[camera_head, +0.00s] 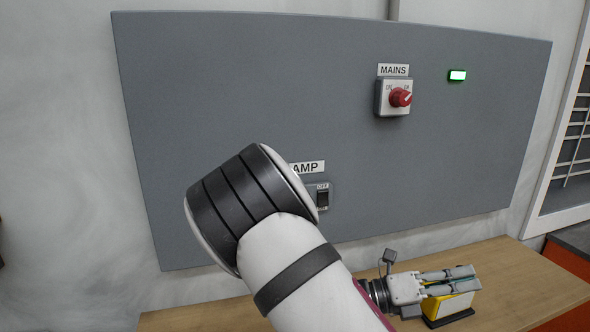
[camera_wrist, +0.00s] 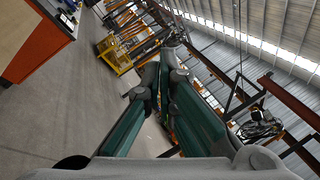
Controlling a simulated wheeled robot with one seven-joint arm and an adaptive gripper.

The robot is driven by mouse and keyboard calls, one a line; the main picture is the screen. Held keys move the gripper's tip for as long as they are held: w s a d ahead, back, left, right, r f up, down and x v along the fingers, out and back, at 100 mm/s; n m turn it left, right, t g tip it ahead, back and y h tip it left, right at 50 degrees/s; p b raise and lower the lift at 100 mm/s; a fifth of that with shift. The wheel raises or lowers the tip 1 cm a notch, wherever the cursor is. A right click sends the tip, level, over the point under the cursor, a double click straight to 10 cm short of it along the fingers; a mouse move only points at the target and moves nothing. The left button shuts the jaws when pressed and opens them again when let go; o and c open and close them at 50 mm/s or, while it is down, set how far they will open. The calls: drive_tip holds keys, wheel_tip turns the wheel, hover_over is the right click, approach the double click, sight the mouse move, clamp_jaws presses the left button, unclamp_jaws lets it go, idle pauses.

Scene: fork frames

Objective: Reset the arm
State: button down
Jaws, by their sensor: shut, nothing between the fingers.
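My gripper (camera_head: 474,278) is at the lower right of the head view, its fingers pointing right, above the wooden table. Its fingers lie together and hold nothing. It overlaps the top of a yellow and black object (camera_head: 449,308) in the picture; I cannot tell whether they touch. In the wrist view my gripper's green-padded fingers (camera_wrist: 165,62) point away into a large hall. My white and black arm crosses the lower middle of the head view and hides part of the panel.
A grey panel (camera_head: 240,90) carries a red MAINS knob (camera_head: 400,97), a lit green indicator (camera_head: 457,75) and a dark rocker switch (camera_head: 322,198) under a partly hidden label ending "AMP". The wooden table (camera_head: 520,280) runs below. A barred frame (camera_head: 570,150) stands at right.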

drive_tip(key=s+f+m+g+y, duration=0.2)
drive_tip(key=s+m+g+y, duration=0.1)
drive_tip(key=s+m+y, duration=1)
drive_tip(key=s+a+r+m+t+y, duration=0.3)
drive_tip(key=a+r+m+t+y, duration=0.4)
drive_tip(key=m, duration=0.9)
drive_tip(key=a+r+t, duration=0.2)
drive_tip(key=a+r, duration=0.2)
drive_tip(key=r, duration=0.1)
drive_tip(key=shift+s+a+r+t+y, duration=0.3)
drive_tip(key=shift+s+y, duration=0.05)
drive_tip(key=shift+y, duration=0.05)
